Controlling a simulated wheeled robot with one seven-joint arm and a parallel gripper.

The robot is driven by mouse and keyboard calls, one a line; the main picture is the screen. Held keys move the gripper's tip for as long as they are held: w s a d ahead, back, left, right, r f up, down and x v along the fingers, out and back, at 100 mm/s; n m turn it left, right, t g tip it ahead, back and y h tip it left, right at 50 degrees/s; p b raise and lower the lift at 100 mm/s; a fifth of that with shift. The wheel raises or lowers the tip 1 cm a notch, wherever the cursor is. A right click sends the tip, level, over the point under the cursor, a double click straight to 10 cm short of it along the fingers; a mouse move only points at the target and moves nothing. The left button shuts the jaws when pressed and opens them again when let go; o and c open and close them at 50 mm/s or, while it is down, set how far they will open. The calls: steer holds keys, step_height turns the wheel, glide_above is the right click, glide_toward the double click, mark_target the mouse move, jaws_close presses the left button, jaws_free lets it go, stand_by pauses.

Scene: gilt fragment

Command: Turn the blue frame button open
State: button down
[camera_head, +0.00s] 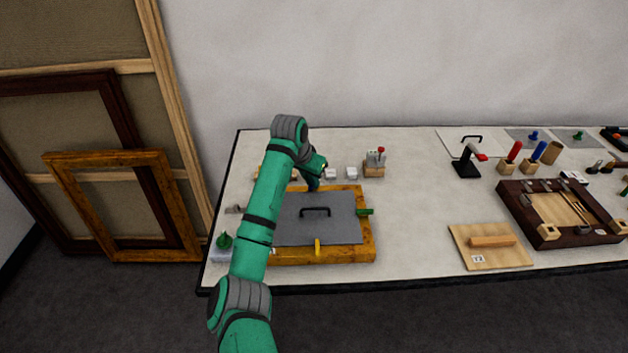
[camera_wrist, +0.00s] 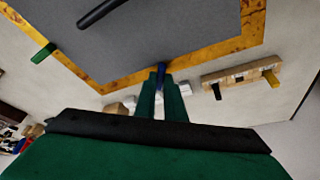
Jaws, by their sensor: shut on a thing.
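The gilt frame (camera_head: 367,240) lies flat on the table, with a grey backing panel (camera_head: 340,230) and its black handle (camera_head: 316,211) inside it. The blue button (camera_wrist: 161,69) is at the frame's far edge. In the wrist view it shows between my fingertips, lying across the gilt edge with one end by the panel. My gripper (camera_wrist: 161,84) is shut on it. In the head view my gripper (camera_head: 314,185) is at the far side of the frame, and the blue button is hidden there. A green button (camera_head: 364,211) is on the right edge and a yellow one (camera_head: 317,246) on the near edge.
Small white blocks (camera_head: 351,173) and a wooden block with a red-topped lever (camera_head: 375,162) stand behind the frame. A wooden board (camera_head: 490,246) and a dark tray (camera_head: 545,233) are to the right. The table between frame and board is clear.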

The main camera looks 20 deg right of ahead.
steer(key=m, duration=0.2)
steer(key=m+g, duration=0.2)
steer(key=m, duration=0.1)
steer(key=shift+w+a+m+h, duration=0.1)
steer(key=shift+w+m+h, duration=0.2)
steer(key=shift+h, duration=0.1)
steer(key=m+g, duration=0.1)
steer(key=m, duration=0.2)
steer(key=shift+w+m+g, duration=0.2)
steer(key=shift+m+g, duration=0.4)
steer(key=shift+m, duration=0.8)
steer(key=c, duration=1.8)
jaws_free()
steer(key=shift+s, duration=0.1)
steer(key=shift+c, duration=0.2)
steer(key=v, duration=1)
steer(key=shift+r, duration=0.4)
steer(key=shift+a, duration=0.1)
